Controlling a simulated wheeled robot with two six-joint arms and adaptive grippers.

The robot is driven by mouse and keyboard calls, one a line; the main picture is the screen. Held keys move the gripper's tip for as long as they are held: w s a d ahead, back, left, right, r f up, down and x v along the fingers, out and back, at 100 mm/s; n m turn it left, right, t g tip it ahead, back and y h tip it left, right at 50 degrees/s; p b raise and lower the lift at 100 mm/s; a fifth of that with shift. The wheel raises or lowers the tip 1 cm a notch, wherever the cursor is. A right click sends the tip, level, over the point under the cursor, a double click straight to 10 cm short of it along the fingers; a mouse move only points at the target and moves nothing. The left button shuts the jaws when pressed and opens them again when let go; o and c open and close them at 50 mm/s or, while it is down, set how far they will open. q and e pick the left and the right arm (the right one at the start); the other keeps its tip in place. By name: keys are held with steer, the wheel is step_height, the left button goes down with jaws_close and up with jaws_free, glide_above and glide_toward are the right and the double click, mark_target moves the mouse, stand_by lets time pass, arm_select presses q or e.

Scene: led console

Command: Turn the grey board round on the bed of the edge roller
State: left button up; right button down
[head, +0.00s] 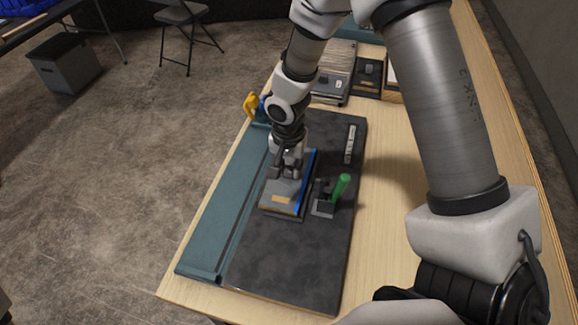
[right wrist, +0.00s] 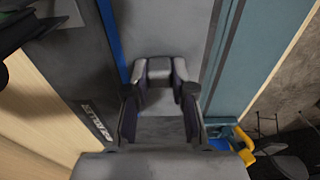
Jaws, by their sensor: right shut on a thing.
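The grey board (head: 278,187) lies on the dark bed (head: 285,258) of the edge roller, beside its teal rail (head: 222,215). A blue strip (head: 306,180) runs along the board's right edge, away from the rail. A small tan patch shows at its near end. My right gripper (head: 287,168) points down at the board and is shut on it; the exact contact is partly hidden by the fingers. In the right wrist view the board (right wrist: 165,35) spreads beyond my right gripper (right wrist: 160,82), with the blue strip (right wrist: 109,38) on the left. My left gripper is not in view.
A green handle (head: 340,186) on a small black block stands close right of the board. A yellow part (head: 251,104) sits at the rail's far end. Dark boxes (head: 367,76) stand farther back. The wooden table (head: 385,220) is bare right of the bed.

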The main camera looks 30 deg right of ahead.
steer(key=c, duration=0.9)
jaws_free()
steer(key=shift+r, duration=0.1)
step_height(320, 180, up, 12)
steer(key=shift+s+a, duration=0.3)
